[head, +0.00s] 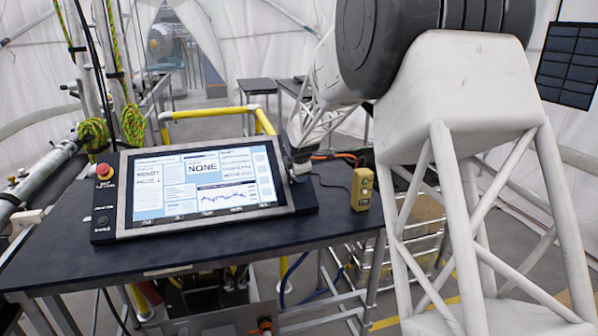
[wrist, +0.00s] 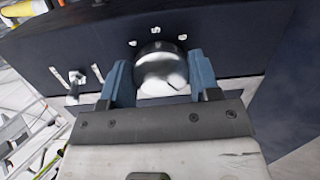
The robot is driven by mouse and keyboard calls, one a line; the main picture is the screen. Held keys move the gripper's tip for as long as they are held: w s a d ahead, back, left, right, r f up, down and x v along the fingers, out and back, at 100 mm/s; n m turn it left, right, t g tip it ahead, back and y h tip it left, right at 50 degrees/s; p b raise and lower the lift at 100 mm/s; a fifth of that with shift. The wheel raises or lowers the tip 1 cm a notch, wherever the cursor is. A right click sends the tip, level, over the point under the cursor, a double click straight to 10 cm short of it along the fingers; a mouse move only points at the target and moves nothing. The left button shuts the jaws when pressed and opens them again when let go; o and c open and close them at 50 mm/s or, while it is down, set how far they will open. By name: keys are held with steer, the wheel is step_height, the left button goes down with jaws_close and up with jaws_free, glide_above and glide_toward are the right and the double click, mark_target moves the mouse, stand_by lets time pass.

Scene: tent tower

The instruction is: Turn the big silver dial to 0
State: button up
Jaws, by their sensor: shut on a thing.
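The big silver dial (wrist: 160,70) shows in the wrist view on a dark panel, with small white marks along its far side. The marks are too small to read surely, and I cannot tell which one the dial points to. My gripper (wrist: 158,60) has one blue finger on each side of the dial and is shut on it. In the head view my gripper (head: 297,168) is at the right end of the screen console (head: 310,200). The dial is hidden there.
A small switch (wrist: 77,82) with white marks stands left of the dial. The screen (head: 205,185) reads READY and NONE. A red button (head: 104,171) is at the console's left end. A yellow box (head: 362,188) stands on the dark table (head: 180,262) to the right.

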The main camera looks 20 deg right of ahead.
steer(key=shift+n, duration=0.6)
steer(key=o, duration=0.9)
steer(key=shift+r, duration=0.1)
steer(key=shift+v, duration=3.8)
steer(key=shift+s, duration=0.1)
steer(key=shift+s, duration=0.15)
